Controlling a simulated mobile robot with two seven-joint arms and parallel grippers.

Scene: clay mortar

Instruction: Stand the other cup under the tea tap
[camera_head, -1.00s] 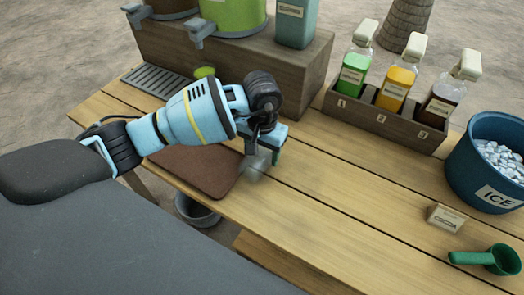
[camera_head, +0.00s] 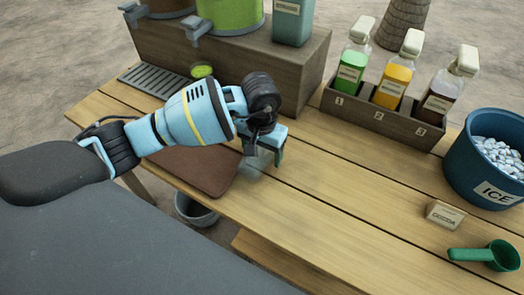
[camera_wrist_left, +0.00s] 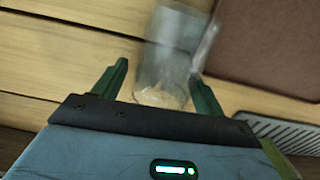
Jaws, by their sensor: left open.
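A clear, empty-looking cup (camera_wrist_left: 170,60) stands between the two spread fingers of my left gripper (camera_wrist_left: 158,72) in the left wrist view. In the head view my left gripper (camera_head: 264,150) is low over the table at the right edge of the brown mat, and the faint cup (camera_head: 254,164) is partly hidden by it. The fingers are open, with a gap showing beside the cup. A grey tap (camera_head: 198,28) juts from the green tank, and another tap (camera_head: 132,12) from the brown tank. A round yellow-green top (camera_head: 201,71) shows below the green tank's tap. My right gripper is out of view.
A slatted drip tray (camera_head: 155,80) lies before the wooden tank stand (camera_head: 285,70). The brown mat (camera_head: 205,170) lies under my left arm. A bottle rack (camera_head: 380,122), an ICE bucket (camera_head: 458,165), a small box (camera_head: 445,214) and a green scoop (camera_head: 490,256) are on the right. The middle tabletop is clear.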

